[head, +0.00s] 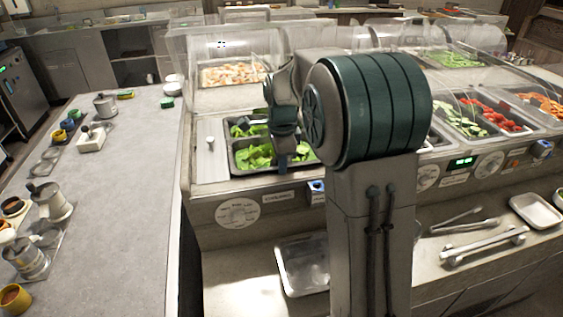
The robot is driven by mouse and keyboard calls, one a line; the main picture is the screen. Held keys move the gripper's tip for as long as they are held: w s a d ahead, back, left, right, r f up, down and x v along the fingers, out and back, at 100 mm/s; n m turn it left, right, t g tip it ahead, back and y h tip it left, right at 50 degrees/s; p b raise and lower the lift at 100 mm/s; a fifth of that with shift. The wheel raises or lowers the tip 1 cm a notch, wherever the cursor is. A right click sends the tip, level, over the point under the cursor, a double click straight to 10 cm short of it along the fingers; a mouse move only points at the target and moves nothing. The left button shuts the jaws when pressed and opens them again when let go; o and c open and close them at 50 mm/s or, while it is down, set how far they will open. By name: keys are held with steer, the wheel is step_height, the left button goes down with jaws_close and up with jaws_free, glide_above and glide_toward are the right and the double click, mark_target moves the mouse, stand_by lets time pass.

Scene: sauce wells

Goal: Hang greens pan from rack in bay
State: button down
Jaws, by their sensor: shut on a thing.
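The greens pan (233,160) is a dark grey rectangular pan holding green leaves, at the left end of the counter's well. Leaves show in a front and a rear part. My gripper (283,163) points down at the pan's right side and is shut on it; its fingertips are small and the exact contact is hard to see. My arm hides the right part of the well. I cannot make out the rack in the bay clearly.
A grey side table (125,190) with several pots and cups stands at the left. A clear guard (225,60) rises behind the pan. An empty metal tray (300,265) and tongs (465,227) lie on the lower shelf. Vegetable pans (465,122) fill the wells at right.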

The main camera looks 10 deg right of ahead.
steer(key=shift+s+f, duration=0.3)
steer(key=shift+f, duration=0.45)
steer(key=c, duration=1.3)
jaws_free()
steer(key=shift+w+f, duration=0.1)
step_height(320, 180, up, 16)
steer(key=shift+f, duration=0.25)
steer(key=shift+s, duration=0.2)
steer(key=s+f+n, duration=0.4)
steer(key=s+n, duration=0.2)
steer(key=s, duration=0.2)
steer(key=s+f+n+t, duration=0.1)
steer(key=s+f+n, duration=0.3)
steer(key=s+n, duration=0.2)
steer(key=s+f+n+t, duration=0.1)
steer(key=s+f+n, duration=0.3)
steer(key=s, duration=0.6)
steer(key=shift+s+n, duration=0.35)
steer(key=shift+n, duration=0.55)
steer(key=shift+s+f, duration=0.1)
steer(key=shift+s, duration=0.05)
steer(key=shift+c, duration=0.5)
